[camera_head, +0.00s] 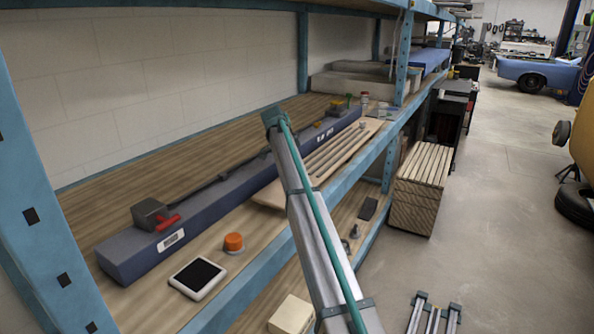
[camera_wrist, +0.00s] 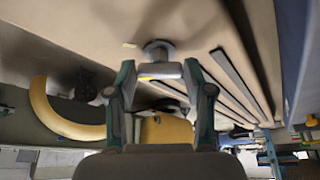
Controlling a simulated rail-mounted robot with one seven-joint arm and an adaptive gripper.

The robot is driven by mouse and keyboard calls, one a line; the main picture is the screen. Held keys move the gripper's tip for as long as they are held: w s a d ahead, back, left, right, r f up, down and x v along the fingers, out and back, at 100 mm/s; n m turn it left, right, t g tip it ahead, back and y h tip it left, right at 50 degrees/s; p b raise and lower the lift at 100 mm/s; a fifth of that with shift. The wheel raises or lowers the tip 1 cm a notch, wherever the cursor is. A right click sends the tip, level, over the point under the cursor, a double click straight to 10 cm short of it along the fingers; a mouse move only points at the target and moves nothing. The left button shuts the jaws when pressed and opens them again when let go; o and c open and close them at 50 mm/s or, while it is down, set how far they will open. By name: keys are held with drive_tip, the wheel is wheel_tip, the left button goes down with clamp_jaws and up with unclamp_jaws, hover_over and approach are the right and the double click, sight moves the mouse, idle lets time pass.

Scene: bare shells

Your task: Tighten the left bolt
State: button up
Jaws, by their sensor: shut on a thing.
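In the wrist view, a grey bolt (camera_wrist: 158,50) with a round flange stands against a pale beige board (camera_wrist: 100,22) with long dark slots. My gripper (camera_wrist: 159,72) has its two teal fingers on either side of the bolt's head and is shut on it. Only one bolt shows clearly there, so I cannot tell left from right by this view. In the head view, the slatted board (camera_head: 268,195) lies on the shelf beside a long blue beam. My arm crosses in front of it, and my fingertips are not visible there.
The blue beam (camera_head: 125,258) carries a red-handled clamp (camera_head: 153,215). An orange-capped item (camera_head: 233,243) and a white tablet (camera_head: 198,278) lie on the near shelf. A blue upright (camera_head: 398,60) stands behind my arm. A slatted wooden crate (camera_head: 418,190) stands on the floor, with open floor to the right.

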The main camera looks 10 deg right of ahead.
drive_tip(key=shift+w+m+g+b, duration=0.2)
drive_tip(key=shift+m+g, duration=0.15)
drive_tip(key=shift+m, duration=0.65)
drive_tip(key=shift+w+m+g+b, duration=0.15)
drive_tip(key=shift+m+g, duration=0.2)
drive_tip(key=shift+m, duration=0.65)
drive_tip(key=shift+s, duration=0.1)
drive_tip(key=o, duration=1.2)
drive_tip(key=shift+c, duration=0.2)
drive_tip(key=shift+r, duration=0.1)
drive_tip(key=v, duration=0.7)
drive_tip(key=shift+r, duration=0.15)
